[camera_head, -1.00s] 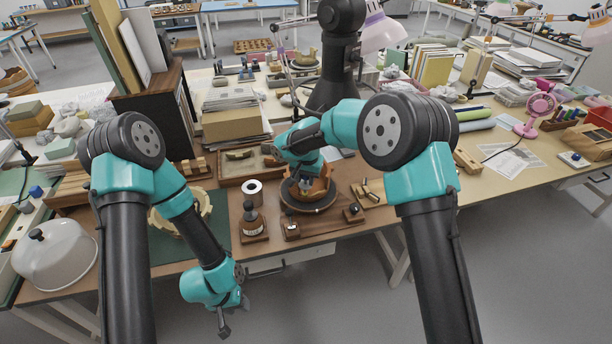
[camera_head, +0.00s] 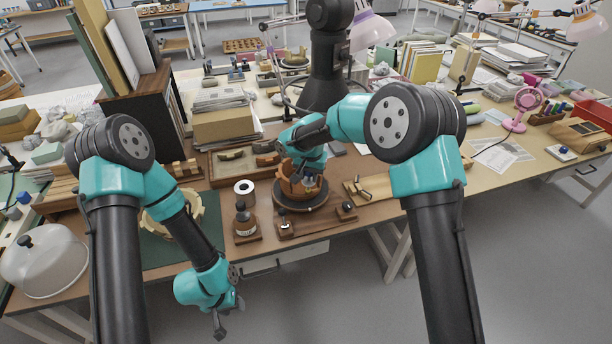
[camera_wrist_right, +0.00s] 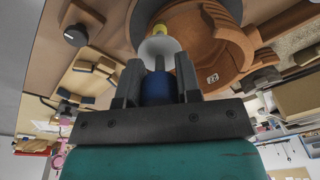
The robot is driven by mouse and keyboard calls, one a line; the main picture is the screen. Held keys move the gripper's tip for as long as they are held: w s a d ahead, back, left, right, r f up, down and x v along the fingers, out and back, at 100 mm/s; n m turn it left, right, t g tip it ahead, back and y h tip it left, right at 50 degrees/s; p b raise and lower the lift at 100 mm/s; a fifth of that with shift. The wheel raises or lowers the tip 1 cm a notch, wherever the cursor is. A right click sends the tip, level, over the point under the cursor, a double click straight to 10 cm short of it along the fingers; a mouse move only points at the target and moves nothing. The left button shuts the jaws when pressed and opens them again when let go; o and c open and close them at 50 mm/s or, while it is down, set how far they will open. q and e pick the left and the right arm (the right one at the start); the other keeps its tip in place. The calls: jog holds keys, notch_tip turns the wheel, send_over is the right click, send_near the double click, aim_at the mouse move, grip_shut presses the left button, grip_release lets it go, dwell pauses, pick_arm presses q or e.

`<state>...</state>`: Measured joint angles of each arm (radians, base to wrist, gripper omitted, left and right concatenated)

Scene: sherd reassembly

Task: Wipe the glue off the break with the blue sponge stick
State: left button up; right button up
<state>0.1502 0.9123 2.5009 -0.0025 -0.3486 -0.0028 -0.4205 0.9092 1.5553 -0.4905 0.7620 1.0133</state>
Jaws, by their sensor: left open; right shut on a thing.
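The terracotta pot (camera_head: 289,188) stands on a dark turntable (camera_head: 279,202) at the table's front middle. In the right wrist view the broken-open pot (camera_wrist_right: 222,38) bears a small number tag. My right gripper (camera_head: 312,182) is at the pot's right side. In the wrist view it (camera_wrist_right: 158,80) is shut on a tool with a blue body (camera_wrist_right: 157,89), a pale flared part and a yellow tip; I cannot tell whether this is the sponge stick. Glue cannot be made out. My left gripper (camera_head: 221,325) is open and empty, in front of the table.
A dark bottle in a wooden stand (camera_head: 246,228) and a white roll (camera_head: 244,187) stand left of the turntable. A wooden rack (camera_head: 318,220) lies in front, another (camera_head: 365,188) to the right. A sherd tray (camera_head: 235,163) is behind. A green mat (camera_head: 170,250) lies left.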

jog(key=shift+w+d+r, duration=0.25)
jog(key=shift+w+d, duration=0.1)
jog(key=shift+d, duration=0.35)
notch_tip(320, 180, up, 8)
jog(key=s+d, duration=0.1)
jog(key=shift+d+f, duration=0.15)
jog(key=shift+d, duration=0.1)
dwell(1.6)
dwell(1.0)
